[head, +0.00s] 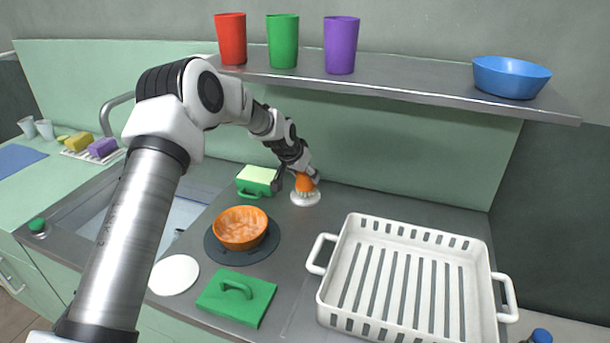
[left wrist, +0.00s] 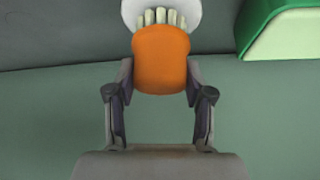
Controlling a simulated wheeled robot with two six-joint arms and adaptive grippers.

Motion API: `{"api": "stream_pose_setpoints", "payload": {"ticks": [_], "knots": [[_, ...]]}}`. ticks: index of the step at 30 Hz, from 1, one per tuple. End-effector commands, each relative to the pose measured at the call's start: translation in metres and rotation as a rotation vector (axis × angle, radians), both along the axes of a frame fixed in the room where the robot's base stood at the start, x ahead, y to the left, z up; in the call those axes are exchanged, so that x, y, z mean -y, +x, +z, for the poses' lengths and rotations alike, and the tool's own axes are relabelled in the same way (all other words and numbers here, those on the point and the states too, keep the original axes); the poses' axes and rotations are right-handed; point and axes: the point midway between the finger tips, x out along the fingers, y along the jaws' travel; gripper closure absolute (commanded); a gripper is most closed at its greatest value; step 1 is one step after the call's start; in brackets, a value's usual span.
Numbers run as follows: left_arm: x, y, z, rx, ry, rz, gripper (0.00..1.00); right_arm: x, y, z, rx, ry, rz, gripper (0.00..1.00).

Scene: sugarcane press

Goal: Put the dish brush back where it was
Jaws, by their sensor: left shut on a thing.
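The dish brush (head: 305,183) has an orange knob and pale bristles. It is upright at the back of the counter, at or just over a small white round holder (head: 306,199). My left gripper (head: 297,178) is shut on the orange knob. In the left wrist view the orange knob of the brush (left wrist: 161,58) sits between the fingertips of the left gripper (left wrist: 161,78), bristles toward the white holder (left wrist: 182,10). I cannot tell whether the bristles touch the holder. My right gripper is not in view.
A green and pale yellow block (head: 257,180) stands just left of the holder. An orange bowl (head: 240,229) is on a dark round mat (head: 213,250). A white dish rack (head: 328,280) fills the right front. A shelf (head: 400,84) with cups and a blue bowl hangs above.

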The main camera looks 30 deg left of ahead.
Motion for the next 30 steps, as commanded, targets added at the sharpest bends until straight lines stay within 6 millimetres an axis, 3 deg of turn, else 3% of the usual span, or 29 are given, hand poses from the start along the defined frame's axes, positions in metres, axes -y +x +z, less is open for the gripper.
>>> {"api": "stream_pose_setpoints", "payload": {"ticks": [11,12,13,14,23,30], "knots": [[0.0,0.0,-0.011,0.001,0.0,0.0,0.86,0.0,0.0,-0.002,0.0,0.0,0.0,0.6],[0.0,0.0,-0.01,0.001,0.0,0.0,0.37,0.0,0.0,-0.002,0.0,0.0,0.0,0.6],[0.0,0.0,-0.01,0.001,0.0,0.0,0.27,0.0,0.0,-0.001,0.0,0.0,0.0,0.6],[0.0,0.0,-0.01,0.001,0.0,0.0,0.23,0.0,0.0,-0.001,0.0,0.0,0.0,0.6],[0.0,0.0,-0.008,0.001,0.0,0.0,0.23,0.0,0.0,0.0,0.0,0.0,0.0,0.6],[0.0,-0.018,0.024,0.003,-0.002,0.0,0.23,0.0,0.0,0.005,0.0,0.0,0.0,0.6]]}}
